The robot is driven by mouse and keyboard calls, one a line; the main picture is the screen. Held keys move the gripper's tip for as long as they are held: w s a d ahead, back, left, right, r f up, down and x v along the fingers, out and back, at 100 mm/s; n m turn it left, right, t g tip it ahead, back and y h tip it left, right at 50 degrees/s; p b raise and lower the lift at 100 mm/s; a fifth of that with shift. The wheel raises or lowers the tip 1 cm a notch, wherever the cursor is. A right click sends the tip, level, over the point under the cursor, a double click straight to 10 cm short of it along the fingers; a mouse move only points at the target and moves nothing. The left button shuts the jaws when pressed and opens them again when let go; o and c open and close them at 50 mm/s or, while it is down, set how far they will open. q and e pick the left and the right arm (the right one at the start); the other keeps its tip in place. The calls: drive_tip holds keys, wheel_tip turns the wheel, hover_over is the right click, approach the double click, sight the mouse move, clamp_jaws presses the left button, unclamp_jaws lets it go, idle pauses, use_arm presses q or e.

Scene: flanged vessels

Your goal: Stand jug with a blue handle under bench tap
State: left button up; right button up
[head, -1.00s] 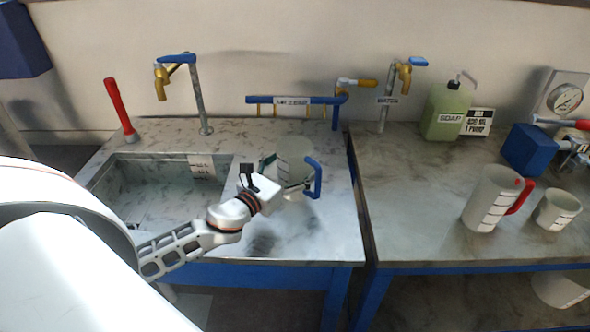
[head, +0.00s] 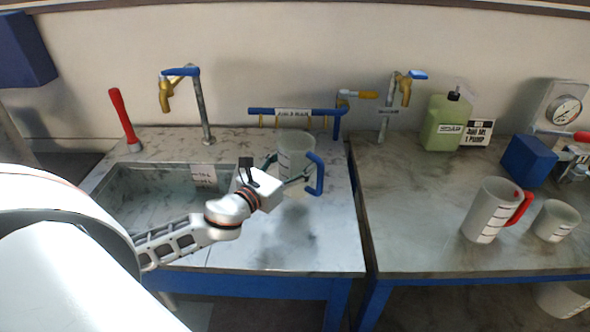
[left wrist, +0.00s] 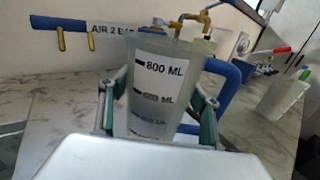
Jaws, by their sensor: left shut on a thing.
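The translucent jug with a blue handle (head: 296,150) is upright in my left gripper (head: 288,176), at the right of the sink bench. A dark shadow on the bench in front suggests it is held above the top. In the left wrist view the jug (left wrist: 160,75) shows its 800 ML label between the two fingers (left wrist: 157,112), its blue handle to the right. One brass tap with a blue lever (head: 166,95) is on a pole behind the sink. Another brass tap (head: 405,92) stands at the back of the right bench. My right gripper is out of view.
A sink (head: 165,195) is left of the jug. A blue pipe rail (head: 293,112) runs behind it. A narrow gap separates the benches.

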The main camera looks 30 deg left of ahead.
sight(295, 142)
use_arm(q)
wheel_tip(295, 142, up, 8)
wheel_tip(295, 142, up, 6)
drive_tip(key=shift+f, duration=0.1)
drive_tip(key=shift+r, duration=0.55)
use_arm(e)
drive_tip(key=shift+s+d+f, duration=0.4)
